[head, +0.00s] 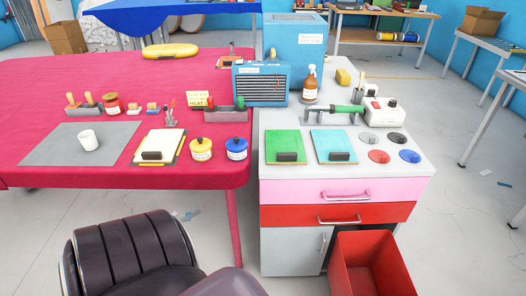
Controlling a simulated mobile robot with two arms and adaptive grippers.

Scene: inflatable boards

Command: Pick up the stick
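No single object is clearly the stick. A long tool with a green handle (345,109) lies across a dark rest on the white cabinet top, beside a white box-shaped unit (384,112). Thin upright pieces with red parts (171,114) stand behind a clipboard on the red table. More thin upright pieces (361,92) stand in a small holder at the back of the cabinet top. They are too small to tell apart. Neither of my grippers shows in the head view.
A black chair (130,255) and red bin (370,266) stand in front.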

